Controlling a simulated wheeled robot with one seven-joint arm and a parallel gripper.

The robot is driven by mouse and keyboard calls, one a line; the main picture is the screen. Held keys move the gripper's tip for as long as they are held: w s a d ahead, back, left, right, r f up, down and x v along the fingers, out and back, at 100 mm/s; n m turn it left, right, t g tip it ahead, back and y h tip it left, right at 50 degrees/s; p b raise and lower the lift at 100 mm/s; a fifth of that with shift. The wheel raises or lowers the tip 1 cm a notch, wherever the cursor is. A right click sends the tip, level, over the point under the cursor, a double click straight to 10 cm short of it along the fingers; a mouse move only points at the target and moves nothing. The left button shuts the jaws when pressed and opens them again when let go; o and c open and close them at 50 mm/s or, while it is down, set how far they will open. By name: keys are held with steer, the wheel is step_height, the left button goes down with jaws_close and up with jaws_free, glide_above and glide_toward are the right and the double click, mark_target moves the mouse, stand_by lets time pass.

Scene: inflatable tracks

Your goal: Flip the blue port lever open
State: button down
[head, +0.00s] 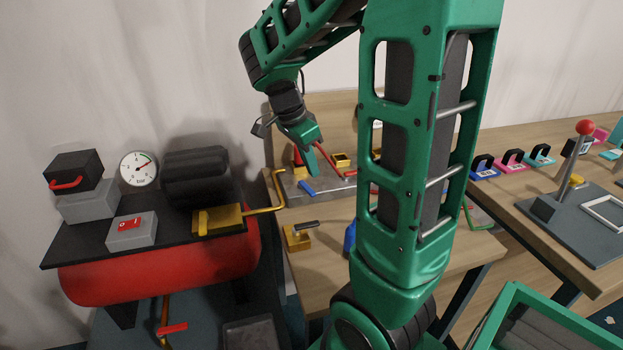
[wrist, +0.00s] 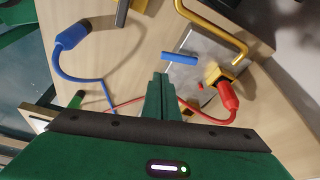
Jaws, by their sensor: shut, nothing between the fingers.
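The blue lever (head: 307,187) lies on a grey metal plate (head: 291,184) on the wooden table. In the wrist view the blue lever (wrist: 179,58) is a short bar just beyond my fingertips, slightly to their right. My gripper (head: 315,173) is green, points down and is shut with nothing in it. It hangs close above the lever in the head view. In the wrist view my gripper's fingertips (wrist: 161,77) appear together, with a small gap of plate or table between them and the lever. I cannot tell the exact height or whether they touch.
A red-handled connector (wrist: 228,94) sits on the plate close by. A blue hose end (wrist: 73,34) curves over the table. A yellow pipe (wrist: 222,30) bends beside the plate. A yellow valve (head: 297,238) stands nearer. The red compressor (head: 160,270) stands left.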

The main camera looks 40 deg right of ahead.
steer(key=shift+v, duration=1)
